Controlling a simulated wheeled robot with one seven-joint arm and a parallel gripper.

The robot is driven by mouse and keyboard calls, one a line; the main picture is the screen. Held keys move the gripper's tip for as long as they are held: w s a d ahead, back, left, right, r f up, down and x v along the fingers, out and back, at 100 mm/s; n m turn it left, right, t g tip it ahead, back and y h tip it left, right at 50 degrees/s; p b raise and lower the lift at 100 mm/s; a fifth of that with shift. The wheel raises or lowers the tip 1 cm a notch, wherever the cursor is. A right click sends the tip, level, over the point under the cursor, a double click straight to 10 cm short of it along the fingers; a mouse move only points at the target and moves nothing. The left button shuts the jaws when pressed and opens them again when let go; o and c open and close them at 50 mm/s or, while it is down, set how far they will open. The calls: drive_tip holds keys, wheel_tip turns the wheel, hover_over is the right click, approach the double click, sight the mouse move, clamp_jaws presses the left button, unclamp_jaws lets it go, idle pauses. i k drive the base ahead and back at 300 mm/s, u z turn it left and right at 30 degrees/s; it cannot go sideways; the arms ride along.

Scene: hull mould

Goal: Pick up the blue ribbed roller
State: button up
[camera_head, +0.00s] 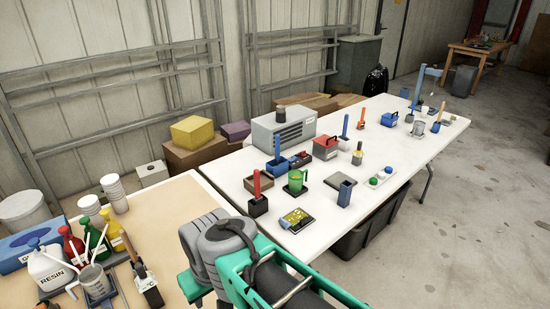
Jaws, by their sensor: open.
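I cannot pick out the blue ribbed roller for sure; ribs are too small to see. Several upright blue handles stand on the white table (407,147). One blue-handled tool (277,148) stands in a blue holder at the near left. Another blue-handled tool (345,125) stands near the middle, and a tall blue one (418,88) stands at the far end. My teal and grey arm crosses the bottom middle, in front of the table's near edge. My gripper itself is not visible.
A tan table (165,215) at the left holds bottles, tubs and a resin jug (48,268). The white table also carries a grey slatted box (283,135), a green mug (296,181), a red-handled tool (257,190) and a blue cup (346,192). Floor is clear at right.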

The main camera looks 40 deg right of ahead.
sight(277, 138)
drive_tip(key=z, duration=3)
drive_tip(key=i, duration=1.55)
drive_tip(key=u, duration=3.6)
